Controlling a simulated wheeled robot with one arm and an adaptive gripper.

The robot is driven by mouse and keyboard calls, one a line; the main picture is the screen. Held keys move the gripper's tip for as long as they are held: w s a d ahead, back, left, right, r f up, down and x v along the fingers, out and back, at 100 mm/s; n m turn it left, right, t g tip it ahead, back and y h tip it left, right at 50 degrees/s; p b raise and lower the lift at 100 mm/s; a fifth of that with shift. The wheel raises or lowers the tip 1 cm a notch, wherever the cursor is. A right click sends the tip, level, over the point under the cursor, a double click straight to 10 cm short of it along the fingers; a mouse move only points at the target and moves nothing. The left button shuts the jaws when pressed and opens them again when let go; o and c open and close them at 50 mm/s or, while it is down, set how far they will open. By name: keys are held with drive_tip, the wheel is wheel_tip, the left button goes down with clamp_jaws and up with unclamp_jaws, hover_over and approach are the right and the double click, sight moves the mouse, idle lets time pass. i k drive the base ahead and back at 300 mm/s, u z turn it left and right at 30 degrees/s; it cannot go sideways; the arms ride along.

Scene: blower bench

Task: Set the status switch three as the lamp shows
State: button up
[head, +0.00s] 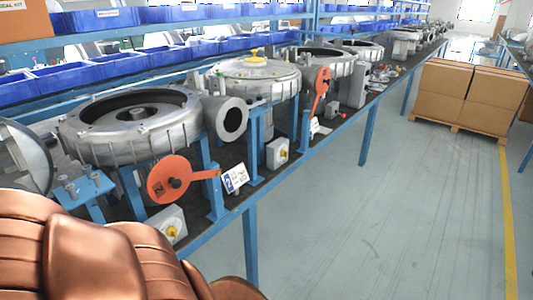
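A light grey switch box with a yellow rotary knob (172,231) sits low at the bench front on the near left. A second such box with a yellow knob (281,152) sits farther along the bench. I cannot read any number on either, so I cannot tell which is switch three. A small white and blue sign (234,178) stands by the near box, and another sign (314,127) stands farther back; their text is too small to read. I cannot make out a lit lamp. The knobs' settings are unclear. My gripper is not in view.
Red disc levers (170,180) (322,82) stick out at the bench front. Grey blower housings (130,125) line the dark bench on blue legs. Cartons (470,95) stand on a pallet at the back right. The grey floor (400,220) right of the bench is clear.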

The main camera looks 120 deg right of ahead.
sight(284, 153)
drive_tip(key=k, duration=2.65)
drive_tip(key=z, duration=1.3)
